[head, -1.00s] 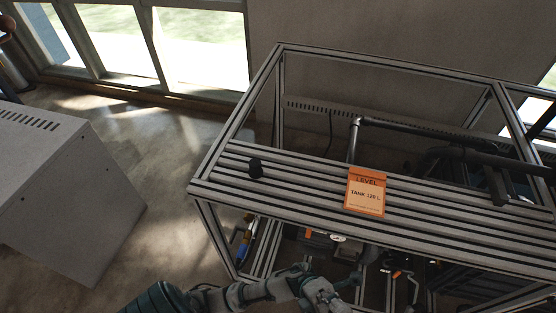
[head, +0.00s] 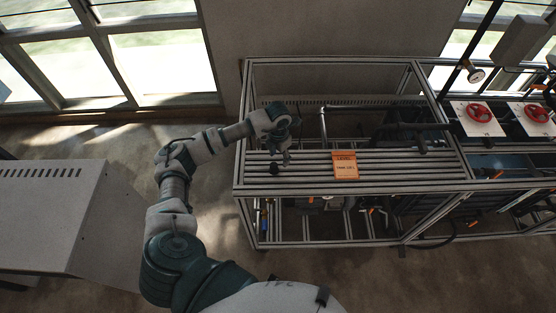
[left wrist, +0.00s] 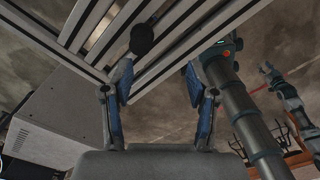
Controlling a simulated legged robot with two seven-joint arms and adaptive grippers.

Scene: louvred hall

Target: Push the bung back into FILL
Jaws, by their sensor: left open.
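The bung, a small black rounded plug (head: 274,168), stands on the slatted top of the metal frame (head: 400,187), near its left end. It also shows in the left wrist view (left wrist: 142,38), beyond the left finger. My left gripper (head: 286,158) is over the slats, close to the bung and slightly right of it in the head view. In the left wrist view my left gripper (left wrist: 160,78) is open, with nothing between its fingers. No opening marked FILL can be made out. My right gripper does not show in the head view.
An orange card (head: 345,165) reading LEVEL and TANK 120 L is on the slats to the right. A pipe (head: 323,125) and upright frame bars stand behind. A grey cabinet (head: 60,215) is at left. Red handwheels (head: 478,112) are farther right.

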